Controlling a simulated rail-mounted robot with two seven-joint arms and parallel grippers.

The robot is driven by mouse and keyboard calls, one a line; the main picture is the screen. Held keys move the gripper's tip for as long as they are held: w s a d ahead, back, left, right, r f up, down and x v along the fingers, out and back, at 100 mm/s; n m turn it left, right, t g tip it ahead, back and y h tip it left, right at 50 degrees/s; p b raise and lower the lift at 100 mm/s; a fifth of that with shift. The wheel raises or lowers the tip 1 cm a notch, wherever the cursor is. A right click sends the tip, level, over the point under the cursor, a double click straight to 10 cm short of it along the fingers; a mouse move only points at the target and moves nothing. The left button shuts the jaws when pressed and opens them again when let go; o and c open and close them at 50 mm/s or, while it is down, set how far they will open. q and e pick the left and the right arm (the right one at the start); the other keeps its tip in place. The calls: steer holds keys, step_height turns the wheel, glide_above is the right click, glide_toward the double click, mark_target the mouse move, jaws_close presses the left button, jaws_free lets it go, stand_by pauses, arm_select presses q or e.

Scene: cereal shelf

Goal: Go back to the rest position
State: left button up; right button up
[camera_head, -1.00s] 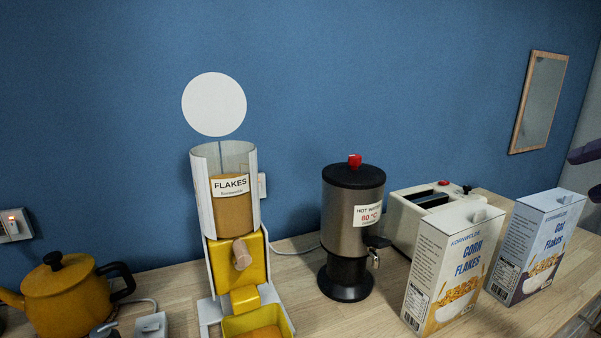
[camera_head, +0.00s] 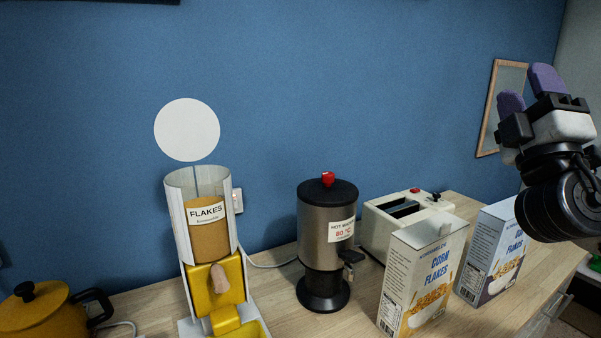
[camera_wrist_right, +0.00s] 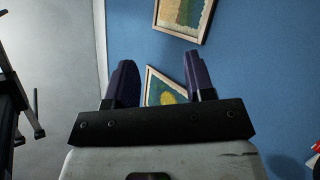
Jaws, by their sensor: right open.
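My right gripper (camera_head: 529,90) is raised at the right of the head view, above and to the right of the cereal boxes. Its two purple fingers are apart and point up, with nothing between them. In the right wrist view the same gripper (camera_wrist_right: 158,85) shows open and empty, with framed pictures and blue wall beyond. My left gripper is not in view.
On the wooden counter (camera_head: 350,322) stand a yellow kettle (camera_head: 38,312), a flakes dispenser (camera_head: 208,235), a hot water urn (camera_head: 325,240), a toaster (camera_head: 380,225), a corn flakes box (camera_head: 425,280) and an oat flakes box (camera_head: 490,255).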

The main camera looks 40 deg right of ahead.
steer(key=w+a+f+m+g+y+p, duration=0.3)
steer(key=w+f+g+y+p, duration=0.3)
steer(key=w+f+p, duration=0.55)
steer(key=a+f+g+y+p, duration=0.4)
steer(key=a+f+y+p, duration=0.2)
steer(key=a+f+p, duration=0.5)
steer(key=s+a+f+m+g+y+p, duration=0.2)
steer(key=s+a+f+g+y+p, duration=0.25)
steer(key=s+a+p, duration=0.65)
arm_select(q)
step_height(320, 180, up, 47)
steer(key=p, duration=1.1)
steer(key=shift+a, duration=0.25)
arm_select(e)
steer(key=s+a+r+m+g+y, duration=0.1)
steer(key=s+a+g, duration=0.2)
steer(key=s, duration=0.9)
steer(key=shift+s+a+m, duration=0.35)
steer(key=shift+a+m, duration=0.05)
steer(key=shift+a, duration=0.2)
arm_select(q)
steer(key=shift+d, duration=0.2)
arm_select(e)
steer(key=shift+r+g, duration=0.1)
steer(key=shift+g, duration=0.15)
